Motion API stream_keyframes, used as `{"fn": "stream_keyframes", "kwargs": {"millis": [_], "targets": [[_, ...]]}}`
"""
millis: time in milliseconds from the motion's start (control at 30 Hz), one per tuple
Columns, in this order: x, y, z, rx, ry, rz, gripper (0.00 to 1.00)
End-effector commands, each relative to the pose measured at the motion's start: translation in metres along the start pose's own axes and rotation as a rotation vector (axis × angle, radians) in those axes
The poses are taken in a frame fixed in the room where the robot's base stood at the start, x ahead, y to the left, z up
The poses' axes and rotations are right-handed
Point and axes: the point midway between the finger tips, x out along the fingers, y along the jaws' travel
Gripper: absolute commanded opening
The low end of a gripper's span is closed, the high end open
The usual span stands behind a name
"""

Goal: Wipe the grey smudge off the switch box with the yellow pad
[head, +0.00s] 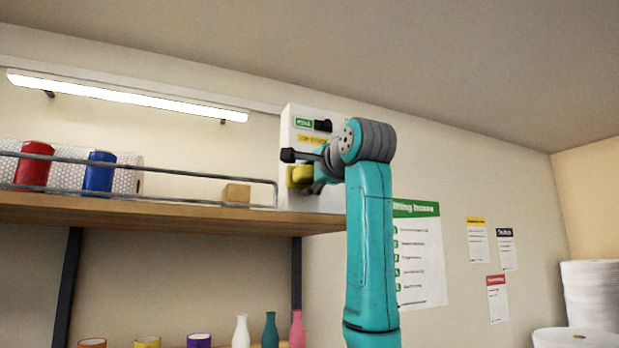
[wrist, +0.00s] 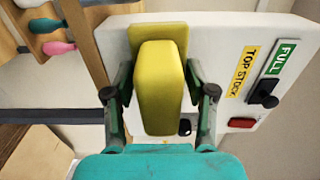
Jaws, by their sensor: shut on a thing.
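The switch box (wrist: 225,35) is a white box with a yellow "TOP STOCK" label, a green "FULL" label, a black switch and a red switch; in the head view it is on the wall (head: 296,114) at the shelf's right end. My gripper (wrist: 159,82) is shut on the yellow pad (wrist: 155,95), a finger on each side. The pad's flat yellow base lies at the box face, seemingly against it; contact cannot be told for sure. The pad also shows at the box's lower part in the head view (head: 299,176). No grey smudge is visible; the pad and gripper cover part of the face.
Coloured bottles stand below. A poster (head: 420,262) hangs on the wall to the right.

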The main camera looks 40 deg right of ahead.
Motion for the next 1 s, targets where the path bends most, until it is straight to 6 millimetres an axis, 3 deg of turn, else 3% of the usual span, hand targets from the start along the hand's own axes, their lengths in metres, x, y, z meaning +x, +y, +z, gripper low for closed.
{"fn": "stream_keyframes", "kwargs": {"millis": [1000], "targets": [[0.017,0.0,0.0,0.0,0.0,0.0,0.28]]}}
